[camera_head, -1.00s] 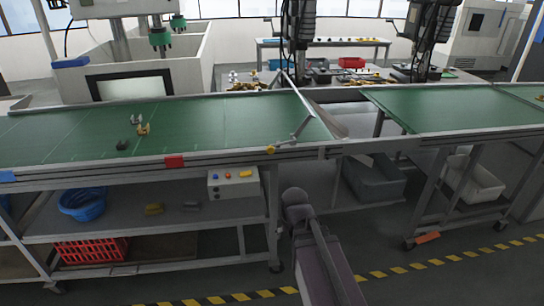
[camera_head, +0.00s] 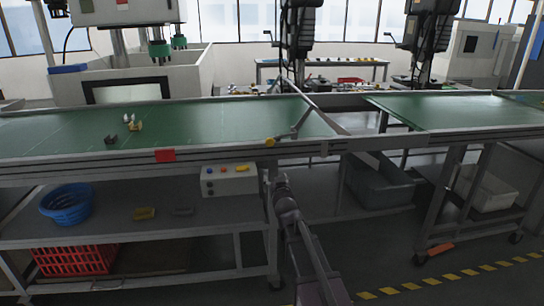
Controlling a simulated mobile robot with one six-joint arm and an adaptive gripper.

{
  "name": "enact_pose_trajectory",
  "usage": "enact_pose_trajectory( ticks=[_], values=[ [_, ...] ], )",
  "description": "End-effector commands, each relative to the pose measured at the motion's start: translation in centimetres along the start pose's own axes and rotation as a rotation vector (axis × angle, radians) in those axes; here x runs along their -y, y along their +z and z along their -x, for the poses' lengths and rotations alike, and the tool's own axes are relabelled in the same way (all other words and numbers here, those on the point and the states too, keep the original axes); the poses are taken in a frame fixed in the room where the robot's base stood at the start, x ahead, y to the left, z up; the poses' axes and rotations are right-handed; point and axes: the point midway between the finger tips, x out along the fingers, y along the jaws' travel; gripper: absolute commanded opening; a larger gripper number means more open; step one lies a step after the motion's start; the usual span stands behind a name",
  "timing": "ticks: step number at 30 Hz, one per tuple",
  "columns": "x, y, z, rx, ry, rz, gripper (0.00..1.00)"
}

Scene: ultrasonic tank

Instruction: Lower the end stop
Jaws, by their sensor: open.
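The end stop appears to be the grey bar (camera_head: 322,118) running diagonally across the right end of the left green conveyor (camera_head: 215,118). A short grey lever (camera_head: 300,122) with a yellow knob (camera_head: 270,142) sits at the near edge of this end, beside the bar. I cannot tell how high the bar stands above the belt. My arm reaches up from the bottom centre to just below the conveyor's front edge. My gripper cannot be made out.
A gap separates the left conveyor from the right green conveyor (camera_head: 450,112). A control box (camera_head: 229,181) with coloured buttons, a blue basket (camera_head: 67,206) and a red crate (camera_head: 75,262) are under the left conveyor. A grey bin (camera_head: 378,185) stands beneath the gap. Small parts (camera_head: 133,124) lie on the left belt.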

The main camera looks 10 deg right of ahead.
Motion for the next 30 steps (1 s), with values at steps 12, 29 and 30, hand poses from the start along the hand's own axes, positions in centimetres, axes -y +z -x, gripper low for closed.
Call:
enact_pose_trajectory(
  ticks=[12, 29, 30],
  values=[
    [-0.1, -1.5, -1.8, -0.383, 0.009, 0.009, 0.85],
    [-0.1, -2.0, -1.9, -0.41, 0.009, 0.009, 0.85],
    [-0.1, -2.1, -2.1, -0.41, 0.009, 0.009, 0.85]
  ],
)
